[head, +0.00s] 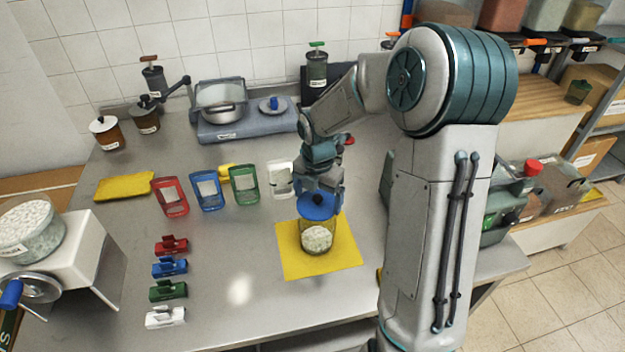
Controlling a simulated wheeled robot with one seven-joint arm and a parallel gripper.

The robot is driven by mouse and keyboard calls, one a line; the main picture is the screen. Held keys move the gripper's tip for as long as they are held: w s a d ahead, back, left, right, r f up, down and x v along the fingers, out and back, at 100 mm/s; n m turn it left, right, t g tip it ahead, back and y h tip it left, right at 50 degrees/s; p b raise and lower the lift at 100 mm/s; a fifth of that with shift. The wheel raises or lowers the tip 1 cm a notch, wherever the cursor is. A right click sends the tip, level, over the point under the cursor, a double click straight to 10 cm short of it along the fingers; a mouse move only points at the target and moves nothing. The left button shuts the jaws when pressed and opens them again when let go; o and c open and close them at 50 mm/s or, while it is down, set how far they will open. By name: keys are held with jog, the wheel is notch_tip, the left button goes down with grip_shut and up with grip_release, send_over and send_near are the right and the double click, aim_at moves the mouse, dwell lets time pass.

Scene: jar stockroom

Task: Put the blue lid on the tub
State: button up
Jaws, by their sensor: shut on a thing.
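The tub (317,239) is a clear round container, partly filled with a pale grainy material. It stands upright on a yellow mat (348,262) on the metal table. The blue lid (316,207) is at the tub's top opening. I cannot tell whether it rests on the rim or is held just above it. My gripper (320,190) points down from behind and above and is shut on the blue lid, at its upper side. The fingers partly hide the lid's handle.
Red (171,196), blue (208,191), green (244,185) and white (280,180) scoop-like holders stand left of the tub. Several coloured clips (169,268) lie further left. A scale with a pan (222,108) stands behind. The table (240,310) is clear in front.

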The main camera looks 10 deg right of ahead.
aim_at(318, 205)
jog(key=shift+w, duration=0.2)
jog(key=shift+s+f+b, duration=0.15)
jog(key=shift+f+b, duration=0.4)
jog(key=shift+b, duration=0.1)
notch_tip(318, 205, down, 3)
jog(key=b, duration=0.3)
jog(key=shift+f, duration=0.1)
jog(key=shift+f+b, duration=0.6)
jog(key=shift+f, duration=0.4)
jog(key=shift+r+p, duration=0.15)
jog(key=shift+p, duration=0.45)
jog(key=shift+f+p, duration=0.2)
jog(key=shift+p, duration=0.15)
dwell(1.0)
jog(key=o, duration=0.6)
jog(key=shift+o, duration=0.2)
